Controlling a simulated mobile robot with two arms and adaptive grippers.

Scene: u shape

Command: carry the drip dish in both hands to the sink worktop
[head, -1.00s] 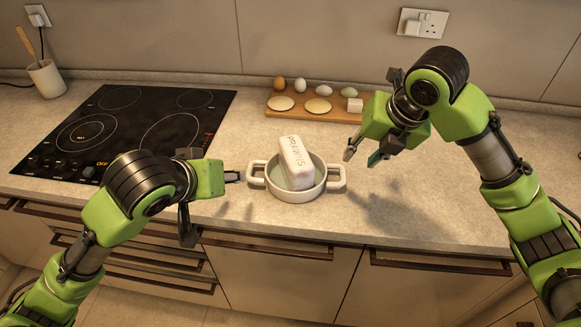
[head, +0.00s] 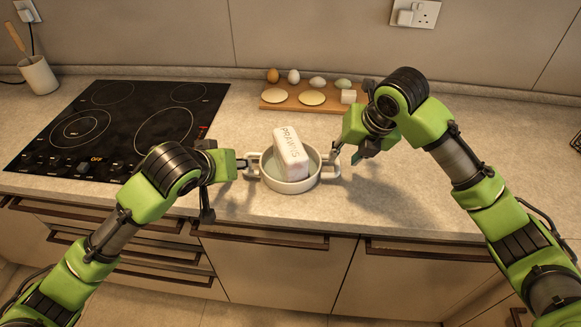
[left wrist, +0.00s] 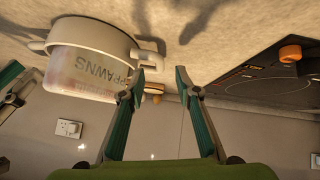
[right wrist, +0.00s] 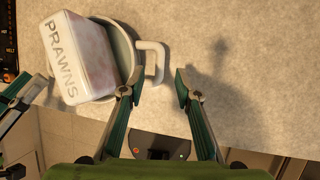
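The drip dish (head: 290,186) is a round cream dish with two loop handles, standing on the worktop near its front edge. A white block marked PRAWNS (head: 291,150) leans in it, its top above the rim. My left gripper (head: 246,163) is at the left handle; in the left wrist view its fingers (left wrist: 158,74) are apart, with the handle (left wrist: 150,52) just beyond the tips. My right gripper (head: 346,157) is at the right handle; in the right wrist view its fingers (right wrist: 158,78) are apart, with the handle (right wrist: 153,62) close to the tips. No sink shows.
A black hob (head: 120,125) lies left of the dish. Behind it is a wooden board (head: 290,104) with eggs, flat rounds and a white cube. A utensil pot (head: 38,76) stands at the back left. The worktop to the right (head: 480,130) is clear.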

